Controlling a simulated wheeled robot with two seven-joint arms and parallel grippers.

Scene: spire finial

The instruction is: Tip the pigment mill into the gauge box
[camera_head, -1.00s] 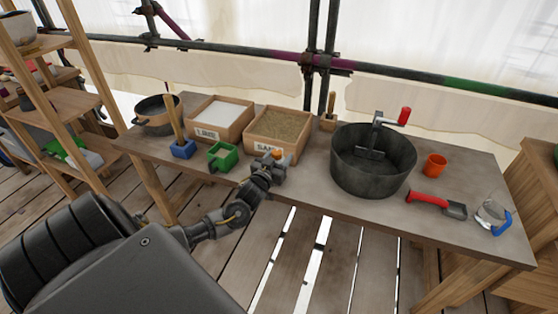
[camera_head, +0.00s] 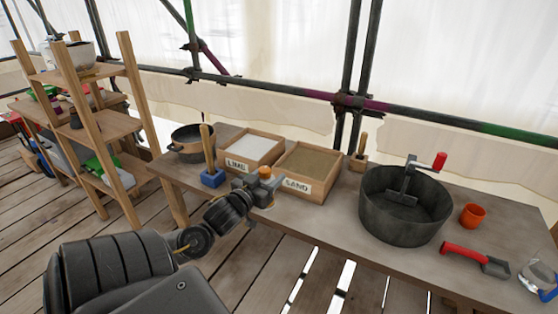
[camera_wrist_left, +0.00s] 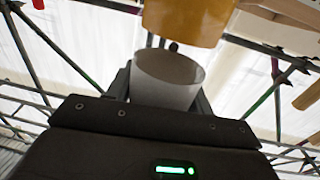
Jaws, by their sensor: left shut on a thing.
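My left gripper (camera_head: 258,184) is above the table's front edge, before the lime and sand boxes. It is shut on what looks like the pigment mill, whose orange end (camera_head: 265,173) shows above the fingers. In the left wrist view a pale round cup-like part (camera_wrist_left: 168,80) sits between the fingers, with a yellow-orange cylinder (camera_wrist_left: 188,20) beyond it. I cannot tell how far the mill is tilted. The green gauge box is hidden now, apparently behind my left gripper and arm. My right gripper is not in view.
The lime box (camera_head: 252,150) and sand box (camera_head: 311,171) stand behind the gripper. A blue-based wooden-handled tool (camera_head: 212,178) and a dark pot (camera_head: 190,145) are to the left. A large mixing tub (camera_head: 402,208), orange cup (camera_head: 472,216) and red-handled tool (camera_head: 476,258) are right.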

